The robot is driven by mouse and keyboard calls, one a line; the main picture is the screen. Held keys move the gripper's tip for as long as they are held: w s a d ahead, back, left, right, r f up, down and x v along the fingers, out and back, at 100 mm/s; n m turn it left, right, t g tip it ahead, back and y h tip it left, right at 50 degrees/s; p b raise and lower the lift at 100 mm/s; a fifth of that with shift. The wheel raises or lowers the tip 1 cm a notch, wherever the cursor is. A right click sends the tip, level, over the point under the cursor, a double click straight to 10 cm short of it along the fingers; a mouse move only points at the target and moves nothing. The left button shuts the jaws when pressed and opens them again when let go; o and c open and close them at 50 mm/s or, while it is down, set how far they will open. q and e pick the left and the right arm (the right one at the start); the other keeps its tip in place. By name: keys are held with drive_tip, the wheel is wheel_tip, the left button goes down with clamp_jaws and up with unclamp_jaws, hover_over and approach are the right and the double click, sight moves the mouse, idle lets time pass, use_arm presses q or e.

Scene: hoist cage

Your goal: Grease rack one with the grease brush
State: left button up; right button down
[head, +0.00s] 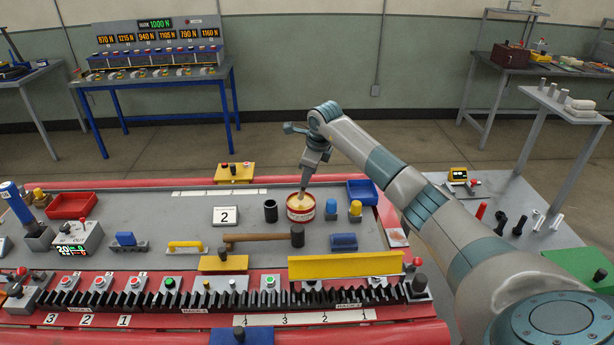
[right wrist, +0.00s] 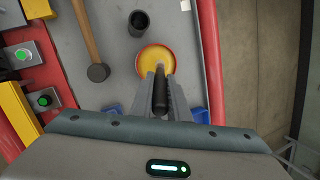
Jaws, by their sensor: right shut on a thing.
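My right gripper (head: 304,184) points down over the red-and-cream grease tin (head: 300,211). In the right wrist view its two fingers (right wrist: 158,82) are shut on the dark handle of the grease brush (right wrist: 160,97). The brush's lower end is at the yellow grease in the tin (right wrist: 153,57); how deep it sits is hidden. The dark toothed racks run along the front of the bench. The right-hand stretch (head: 348,296) appears to be labelled rack 1, partly behind a yellow guard (head: 345,264). My left gripper is not in view.
A dark cup (head: 270,211) stands left of the tin, and a hammer (head: 265,237) lies in front. Blue and yellow pieces (head: 355,211) and a blue tray (head: 361,192) are to the right. A red tray (head: 72,206) sits far left.

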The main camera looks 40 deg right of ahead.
drive_tip(key=shift+f+b, duration=0.4)
drive_tip(key=shift+f, duration=0.2)
idle(1.1)
drive_tip(key=shift+r+p, duration=1.65)
drive_tip(key=shift+r, duration=1.85)
